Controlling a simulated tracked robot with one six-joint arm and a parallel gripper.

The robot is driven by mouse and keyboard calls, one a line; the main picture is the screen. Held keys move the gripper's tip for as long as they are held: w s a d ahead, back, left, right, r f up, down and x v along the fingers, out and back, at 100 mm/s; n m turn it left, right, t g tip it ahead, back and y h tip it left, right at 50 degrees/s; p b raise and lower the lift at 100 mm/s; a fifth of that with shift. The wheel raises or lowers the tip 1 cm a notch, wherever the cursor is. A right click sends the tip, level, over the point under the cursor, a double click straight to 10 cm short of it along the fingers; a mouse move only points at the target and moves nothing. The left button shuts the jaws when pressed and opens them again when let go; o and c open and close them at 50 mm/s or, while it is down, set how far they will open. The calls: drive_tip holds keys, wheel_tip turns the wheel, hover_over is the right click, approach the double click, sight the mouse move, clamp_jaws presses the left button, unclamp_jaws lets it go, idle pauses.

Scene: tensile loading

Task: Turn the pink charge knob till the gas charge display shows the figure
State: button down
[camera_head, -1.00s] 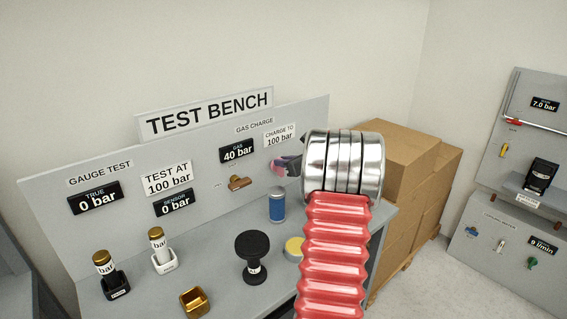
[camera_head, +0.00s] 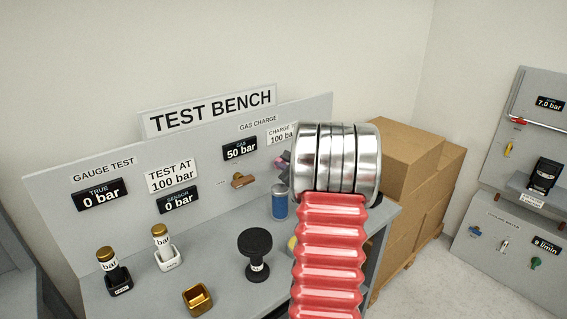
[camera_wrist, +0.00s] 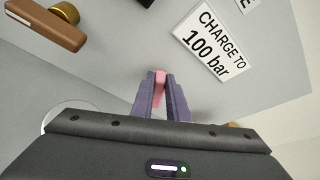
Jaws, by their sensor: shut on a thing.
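The pink charge knob (camera_wrist: 160,78) sits between the two purple fingers of my gripper (camera_wrist: 160,92) in the wrist view. The fingers are shut on it, against the grey panel. In the head view my arm hides most of the gripper and knob. The gas charge display (camera_head: 240,148) reads 50 bar. The charge sign (camera_wrist: 210,42) reads "CHARGE TO 100 bar"; it is partly hidden by my arm in the head view.
A brown handle (camera_wrist: 45,22) is on the panel left of the knob. A blue can (camera_head: 279,203), a black round-topped piece (camera_head: 255,245) and two gold-capped gauges stand on the bench. Cardboard boxes (camera_head: 420,150) are stacked at the right.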

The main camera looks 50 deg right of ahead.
drive_tip(key=shift+w+a+f+n, duration=0.1)
drive_tip(key=shift+a+n, duration=0.15)
drive_tip(key=shift+n, duration=0.15)
idle(0.4)
drive_tip(key=c, duration=1.7)
unclamp_jaws()
drive_tip(key=shift+h, duration=0.3)
drive_tip(key=v, duration=1.3)
drive_tip(key=shift+s+a, duration=0.15)
drive_tip(key=shift+s, duration=0.25)
